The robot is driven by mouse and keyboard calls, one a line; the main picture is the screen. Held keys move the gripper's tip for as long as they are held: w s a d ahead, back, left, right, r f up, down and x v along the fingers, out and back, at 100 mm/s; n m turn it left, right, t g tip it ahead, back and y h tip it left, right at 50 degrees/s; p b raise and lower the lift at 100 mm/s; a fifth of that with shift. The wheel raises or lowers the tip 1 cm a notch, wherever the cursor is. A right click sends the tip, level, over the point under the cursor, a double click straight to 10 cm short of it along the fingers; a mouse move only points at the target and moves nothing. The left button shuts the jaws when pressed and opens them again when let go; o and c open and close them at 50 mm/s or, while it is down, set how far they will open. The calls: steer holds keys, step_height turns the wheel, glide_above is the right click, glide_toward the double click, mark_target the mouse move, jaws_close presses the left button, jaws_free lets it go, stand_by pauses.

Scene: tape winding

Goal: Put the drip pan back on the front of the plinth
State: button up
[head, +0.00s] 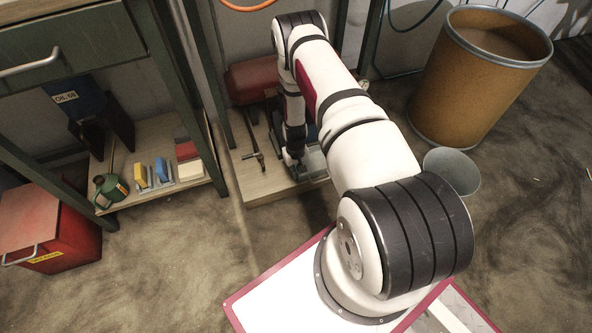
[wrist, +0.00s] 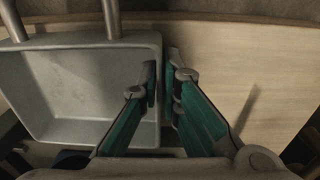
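The drip pan is a shallow grey tray (wrist: 75,95) with raised walls, at the left of the wrist view. In the head view its grey edge (head: 316,160) shows beside my gripper, mostly hidden by my arm. My gripper (wrist: 161,82) has one finger inside the pan and the other outside its right wall. The fingers look closed on that wall, with little gap. In the head view my gripper (head: 292,164) points down at the low wooden board (head: 262,188), which looks like the plinth. The pan lies over or on this board; contact beneath is hidden.
Two metal rods (wrist: 64,18) reach over the pan's far side. A red tank (head: 250,80) and a metal bar tool (head: 255,152) are at the board's back and left. A brown drum (head: 470,85) and grey bucket (head: 452,170) stand right. A shelf (head: 140,190) is left.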

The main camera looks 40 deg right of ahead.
steer(key=shift+o, duration=1.3)
steer(key=shift+r, duration=0.15)
steer(key=w+a+r+p, duration=0.2)
steer(key=r+p, duration=0.1)
steer(key=r, duration=1.2)
steer(key=w+a+r+p, duration=0.1)
steer(key=w+r+p, duration=0.1)
steer(key=r, duration=1.3)
steer(key=s+a+r+n, duration=0.1)
steer(key=s+a+r, duration=0.15)
steer(key=r, duration=0.75)
steer(key=s+a+r, duration=0.2)
steer(key=a+r, duration=0.2)
steer(key=r, duration=0.6)
steer(key=s+a+r+n, duration=0.1)
steer(key=s+a+r, duration=0.2)
steer(key=s+r, duration=0.35)
steer(key=s+a+r, duration=0.3)
steer(key=s+r, duration=0.3)
steer(key=r, duration=0.1)
steer(key=s+a+r, duration=0.1)
steer(key=s, duration=0.9)
steer(key=s+a+r, duration=0.1)
steer(key=s+r, duration=0.1)
steer(key=s, duration=0.8)
steer(key=shift+a+r+n, duration=0.3)
